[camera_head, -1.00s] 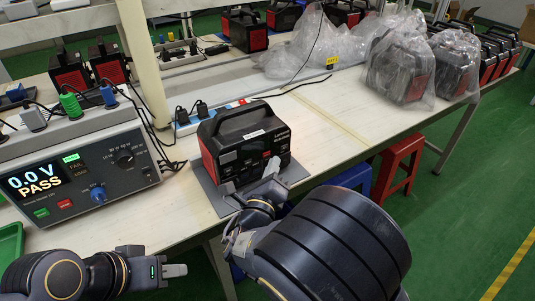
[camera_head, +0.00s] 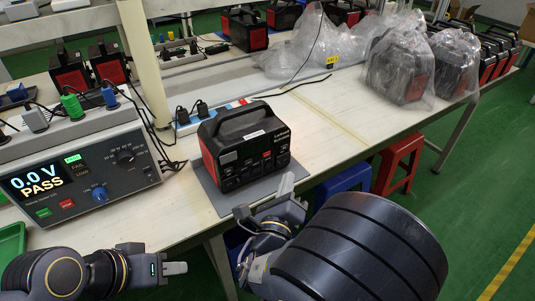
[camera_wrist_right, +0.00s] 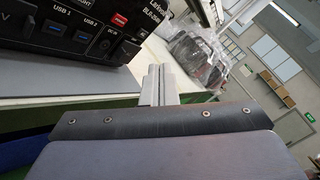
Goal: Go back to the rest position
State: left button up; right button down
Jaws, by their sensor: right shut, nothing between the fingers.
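The fingers are apart from the station. My left gripper (camera_head: 174,268) is low at the left of the head view, in front of the table. Its fingers look close together, but the view is too small to tell whether they meet.
The power station stands on a grey mat (camera_head: 213,195). A tester (camera_head: 85,172) reading 0.0 V PASS stands at left. Bagged power stations (camera_head: 400,70) stand at the back right. Red (camera_head: 400,163) and blue (camera_head: 345,181) stools are beside the table. The green floor at right is clear.

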jog(key=shift+d, duration=0.15)
dwell(0.5)
jog(key=s+d+f+m+g+h, duration=0.1)
jog(key=d+f+m+g+h, duration=0.2)
jog(key=d+m, duration=0.45)
jog(key=s+d+m+g+h, duration=0.25)
jog(key=d+m+g, duration=0.3)
jog(key=d, duration=0.35)
jog(key=s+d+f+m+g+y, duration=0.2)
jog(key=s+d+m+g+y, duration=0.15)
jog(key=s+m, duration=0.4)
jog(key=s+d+f+m+g+y, duration=0.25)
jog(key=s+d+m+g, duration=0.2)
jog(key=m, duration=0.55)
jog(key=s+a+r+m+t+y, duration=0.45)
jog(key=r+m+y, duration=0.2)
jog(key=m, duration=0.85)
notch_tip(320, 180, up, 15)
jog(key=g+p, duration=0.1)
jog(key=p, duration=1.4)
jog(key=shift+s+a+p, duration=0.2)
jog(key=shift+s+p, duration=0.2)
